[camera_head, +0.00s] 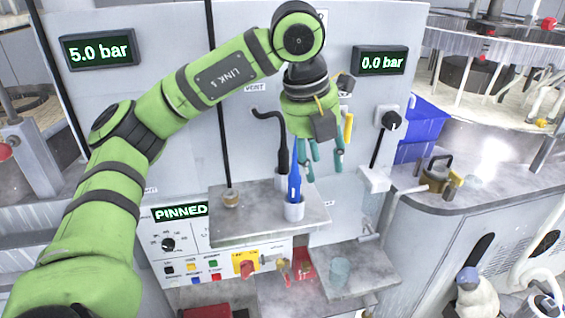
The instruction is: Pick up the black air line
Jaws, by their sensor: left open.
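The black air line (283,145) looks like a curved black hose with a bent upper end, standing upright in a holder on the grey shelf (240,228). A blue line (294,182) stands close beside it on the right, in a white cup (294,209). My left gripper (322,158) points down with its teal fingers apart, just right of the black and blue lines. Nothing shows between its fingers. Whether a finger touches the blue line, I cannot tell. My right gripper is not in view.
A thin black vertical line (221,120) runs down to a small brass fitting (231,198) on the shelf. Displays read 5.0 bar (98,51) and 0.0 bar (381,60). A lower ledge (365,278) holds a clear cup (340,271). A bench (500,185) stands at right.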

